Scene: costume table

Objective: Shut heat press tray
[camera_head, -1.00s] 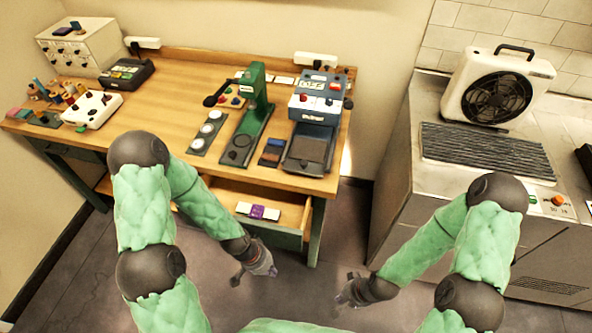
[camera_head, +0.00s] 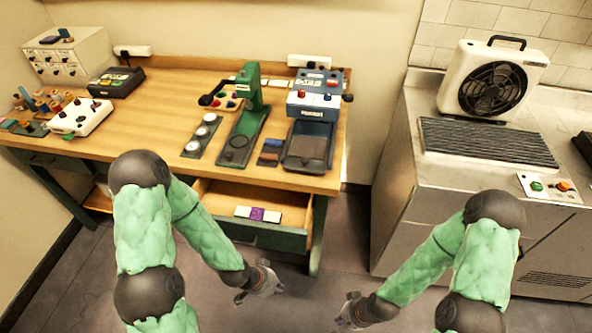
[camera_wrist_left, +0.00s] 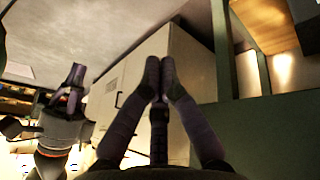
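The blue-grey heat press (camera_head: 313,104) stands at the right end of the wooden table. Its dark, shallow tray (camera_head: 308,146) is out in front of the press body, toward the table's front edge, and looks empty. My left gripper (camera_head: 277,287) hangs below and in front of the table, near the open drawer, apart from the tray. In the left wrist view its fingers (camera_wrist_left: 160,75) meet at the tips with nothing seen between them. My right gripper (camera_head: 345,310) is low over the floor, to the right of the left one. It is too small to tell whether it is open.
An open drawer (camera_head: 222,193) with a purple-and-white item sticks out under the table. A green lever press (camera_head: 247,118) stands left of the tray, with a dark pad (camera_head: 271,152) between. A steel counter (camera_head: 430,180) with a fan (camera_head: 492,79) is at the right. Floor between is clear.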

